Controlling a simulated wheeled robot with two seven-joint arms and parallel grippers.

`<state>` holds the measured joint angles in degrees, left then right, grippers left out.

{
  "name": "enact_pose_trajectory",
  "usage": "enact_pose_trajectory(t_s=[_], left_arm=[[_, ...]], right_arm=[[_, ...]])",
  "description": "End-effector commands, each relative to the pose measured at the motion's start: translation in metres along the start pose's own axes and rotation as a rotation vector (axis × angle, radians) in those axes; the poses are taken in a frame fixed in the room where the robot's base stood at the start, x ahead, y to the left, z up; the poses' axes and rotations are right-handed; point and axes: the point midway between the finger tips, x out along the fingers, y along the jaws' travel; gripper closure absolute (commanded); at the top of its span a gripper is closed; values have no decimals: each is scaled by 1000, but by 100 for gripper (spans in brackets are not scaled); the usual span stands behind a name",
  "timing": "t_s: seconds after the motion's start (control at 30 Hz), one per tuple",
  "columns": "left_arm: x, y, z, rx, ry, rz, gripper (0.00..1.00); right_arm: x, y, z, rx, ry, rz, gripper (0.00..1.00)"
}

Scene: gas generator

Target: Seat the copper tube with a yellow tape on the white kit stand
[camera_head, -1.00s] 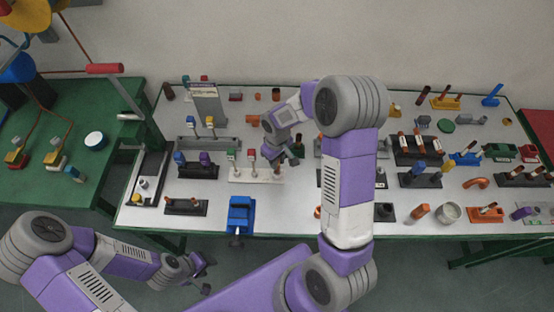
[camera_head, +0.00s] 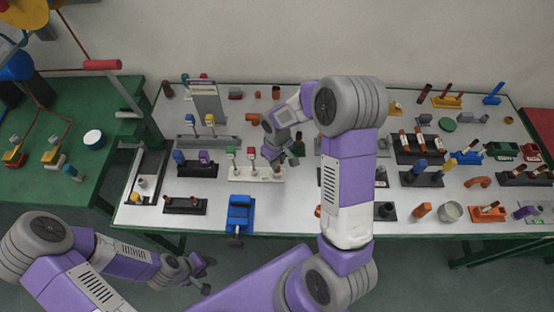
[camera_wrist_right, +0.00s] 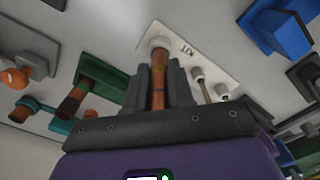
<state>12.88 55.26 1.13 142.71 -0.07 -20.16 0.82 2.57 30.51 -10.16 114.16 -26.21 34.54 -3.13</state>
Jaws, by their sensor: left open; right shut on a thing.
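The white kit stand (camera_head: 240,175) lies on the table left of my right arm in the head view. In the right wrist view the stand (camera_wrist_right: 205,58) shows its KIT lettering and pale round sockets. My right gripper (camera_head: 286,160) is over the stand's right end, shut on the copper tube (camera_wrist_right: 158,82). The tube's far end meets or lines up with a white socket ring; I cannot tell how deep it sits. My left gripper (camera_head: 207,276) is open and empty, low in front of the table.
A blue vise-like block (camera_head: 240,212) stands at the front edge, below the kit stand. A dark stand (camera_head: 195,170) with coloured pieces is to its left. A green holder (camera_wrist_right: 105,78) with a copper piece is close beside the gripper in the wrist view.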

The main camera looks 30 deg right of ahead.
Motion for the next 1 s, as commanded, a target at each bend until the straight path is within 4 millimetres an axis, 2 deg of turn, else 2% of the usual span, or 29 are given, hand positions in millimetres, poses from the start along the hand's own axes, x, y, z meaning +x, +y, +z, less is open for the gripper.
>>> enact_pose_trajectory(t_s=[1.0], left_arm=[[20, -8, -1, 0, 0, 0, 57]], right_arm=[[26, 0, 0, 0, 0, 0, 100]])
